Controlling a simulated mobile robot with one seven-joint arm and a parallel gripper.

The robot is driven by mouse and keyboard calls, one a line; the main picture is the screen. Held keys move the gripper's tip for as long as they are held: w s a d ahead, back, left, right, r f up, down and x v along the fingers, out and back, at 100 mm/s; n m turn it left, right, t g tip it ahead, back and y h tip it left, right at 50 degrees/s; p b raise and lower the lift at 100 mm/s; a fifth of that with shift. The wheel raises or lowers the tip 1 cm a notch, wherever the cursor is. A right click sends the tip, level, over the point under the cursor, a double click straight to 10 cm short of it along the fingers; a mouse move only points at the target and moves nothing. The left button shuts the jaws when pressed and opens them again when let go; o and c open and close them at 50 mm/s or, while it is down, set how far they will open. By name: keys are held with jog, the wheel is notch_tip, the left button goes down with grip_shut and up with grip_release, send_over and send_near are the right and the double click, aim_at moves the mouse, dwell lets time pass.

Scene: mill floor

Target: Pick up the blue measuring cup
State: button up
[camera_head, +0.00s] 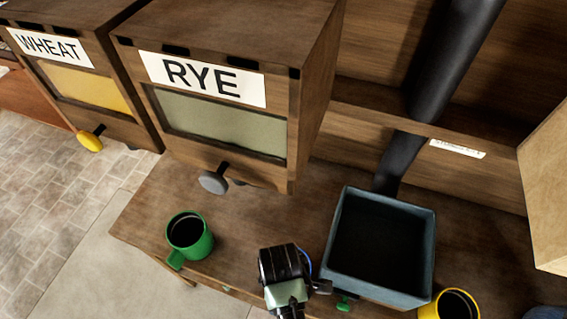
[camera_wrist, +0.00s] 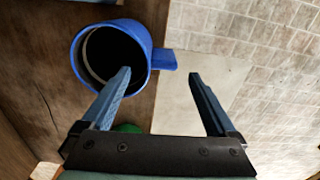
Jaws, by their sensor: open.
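The blue measuring cup (camera_wrist: 112,30) is in the upper left of the wrist view, its dark opening facing the camera and its handle (camera_wrist: 166,60) pointing right. My gripper (camera_wrist: 160,76) is open; the handle lies in the picture between and just beyond the two fingertips. The left fingertip overlaps the cup's rim in the picture; I cannot tell whether they touch. In the head view my gripper (camera_head: 287,268) is over the front of the wooden bench and hides nearly all of the cup; only a thin blue edge (camera_head: 306,260) shows beside it.
A green cup (camera_head: 190,236) stands left of my gripper on the bench (camera_head: 150,205). A blue-grey open bin (camera_head: 428,245) is close on the right, with a yellow cup (camera_head: 455,304) beyond it. The RYE (camera_head: 222,120) and WHEAT (camera_head: 90,85) dispensers stand behind.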

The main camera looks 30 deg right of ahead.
jog(key=shift+s+a+f+p, duration=0.1)
jog(key=shift+f+p, duration=0.1)
jog(key=shift+f, duration=2.35)
jog(key=shift+s+f+p, duration=0.1)
jog(key=shift+f+p, duration=0.1)
jog(key=shift+f, duration=2.35)
grip_shut()
